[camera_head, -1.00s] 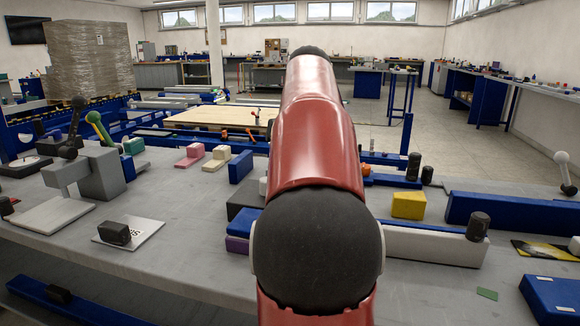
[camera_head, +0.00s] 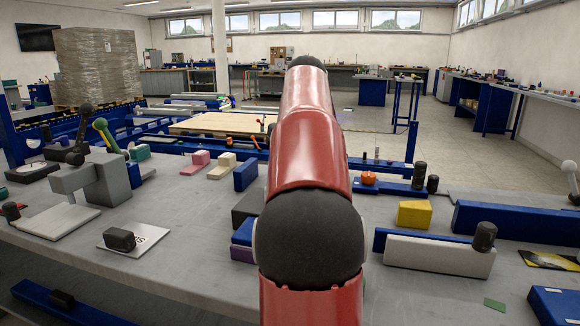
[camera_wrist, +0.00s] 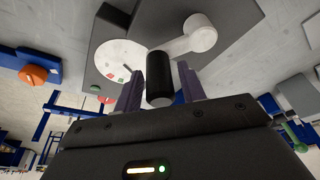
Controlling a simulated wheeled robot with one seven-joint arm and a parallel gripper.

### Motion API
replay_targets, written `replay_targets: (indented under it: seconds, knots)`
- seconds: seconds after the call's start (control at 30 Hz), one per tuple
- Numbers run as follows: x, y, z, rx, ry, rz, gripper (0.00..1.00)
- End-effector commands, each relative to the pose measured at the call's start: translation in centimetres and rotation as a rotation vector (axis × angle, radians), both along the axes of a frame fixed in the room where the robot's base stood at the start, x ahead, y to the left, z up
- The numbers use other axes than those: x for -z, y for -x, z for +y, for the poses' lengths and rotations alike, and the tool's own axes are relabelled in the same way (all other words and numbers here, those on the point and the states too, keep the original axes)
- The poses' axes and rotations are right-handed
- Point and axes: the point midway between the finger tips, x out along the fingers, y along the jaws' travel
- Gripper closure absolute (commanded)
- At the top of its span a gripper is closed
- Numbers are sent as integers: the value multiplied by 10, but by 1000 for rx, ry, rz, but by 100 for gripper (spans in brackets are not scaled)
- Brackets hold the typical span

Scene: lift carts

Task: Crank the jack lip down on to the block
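In the wrist view a crank has a white arm (camera_wrist: 190,38) and a black handle (camera_wrist: 158,80). It sits on a dark grey body (camera_wrist: 120,22). A pale dial (camera_wrist: 121,64) with red and green marks is beside it. My gripper (camera_wrist: 160,78) has its two purple-grey fingers on either side of the handle; I cannot tell whether they press on it. In the head view my red arm hides the gripper and crank. A dark grey box (camera_head: 247,206) and a blue and purple block (camera_head: 242,241) show just left of my arm. I cannot make out the jack lip clearly.
On the grey bench (camera_head: 190,275) stand a yellow block (camera_head: 414,213), a long white bar (camera_head: 438,257) and a long blue block (camera_head: 515,221) at right. A grey fixture with levers (camera_head: 97,180) is at left. An orange knob (camera_wrist: 33,75) shows in the wrist view.

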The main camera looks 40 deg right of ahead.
Motion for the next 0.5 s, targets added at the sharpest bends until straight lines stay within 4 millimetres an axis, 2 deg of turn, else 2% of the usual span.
replay_targets:
  seconds: [0.07, 0.33, 0.5]
  knots:
    - [0, 0, 0, 0, 0, 0, 50]
    - [-1, 0, 0, 0, 0, -1, 50]
    - [-17, 4, 1, 1, 3, -3, 50]
